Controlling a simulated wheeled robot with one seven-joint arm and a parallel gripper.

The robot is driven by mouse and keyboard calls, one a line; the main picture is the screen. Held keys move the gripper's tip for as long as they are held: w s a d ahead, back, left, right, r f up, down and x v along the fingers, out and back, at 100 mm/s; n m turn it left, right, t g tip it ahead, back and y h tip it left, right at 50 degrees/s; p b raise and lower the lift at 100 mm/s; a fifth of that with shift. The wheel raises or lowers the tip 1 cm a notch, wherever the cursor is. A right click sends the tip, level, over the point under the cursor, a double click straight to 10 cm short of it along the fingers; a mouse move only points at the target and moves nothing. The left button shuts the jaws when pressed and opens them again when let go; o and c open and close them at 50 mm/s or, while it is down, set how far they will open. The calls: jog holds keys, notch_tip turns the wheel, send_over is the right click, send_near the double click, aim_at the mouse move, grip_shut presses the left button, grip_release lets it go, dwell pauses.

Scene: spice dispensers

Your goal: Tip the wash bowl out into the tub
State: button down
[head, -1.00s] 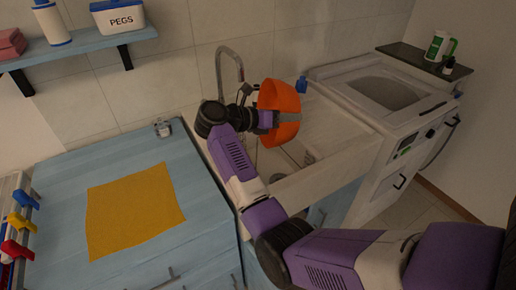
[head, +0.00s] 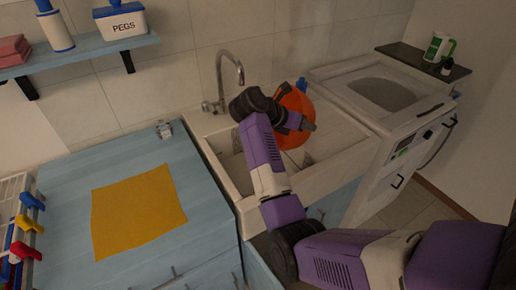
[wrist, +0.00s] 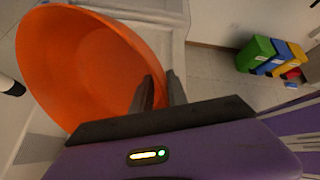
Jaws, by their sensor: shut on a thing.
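The orange wash bowl (head: 292,108) is held above the white sink (head: 225,162), tilted steeply on its side. My gripper (head: 306,127) is shut on the bowl's rim at its right side. In the wrist view the two fingers (wrist: 160,90) close on the edge of the bowl (wrist: 75,55). I cannot make out any contents in the bowl. The bowl and my arm hide part of the sink basin. A white machine with an open-topped tub (head: 384,95) stands to the right of the sink.
A tap (head: 222,75) rises behind the sink. A blue bottle (head: 301,85) stands behind the bowl. A blue counter with a yellow cloth (head: 137,212) is on the left. A dark shelf (head: 425,61) holds a green-and-white container. Coloured bins (wrist: 268,55) stand on the floor.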

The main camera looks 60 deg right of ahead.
jog(key=f, duration=0.1)
jog(key=s+d+f+t+y, duration=0.1)
jog(key=d+f+y, duration=0.1)
jog(key=shift+s+t, duration=0.35)
jog(key=shift+t, duration=0.05)
jog(key=s+d+f+t+y+p, duration=0.1)
jog(key=s+d+y, duration=0.1)
jog(key=s+d+f+t+y+p, duration=0.1)
jog(key=d+t+y+p, duration=0.1)
jog(key=s+d+f+m+t+y+p, duration=0.1)
jog(key=s+d+t+y+p, duration=0.1)
jog(key=shift+s+f, duration=0.3)
jog(key=shift+f, duration=0.05)
jog(key=shift+s+d+f+t+y, duration=0.2)
jog(key=shift+d+f+t+y, duration=0.1)
jog(key=shift+f+t+y, duration=0.3)
notch_tip(320, 180, up, 5)
jog(key=shift+f+p, duration=0.2)
jog(key=shift+p, duration=0.8)
jog(key=shift+s, duration=0.1)
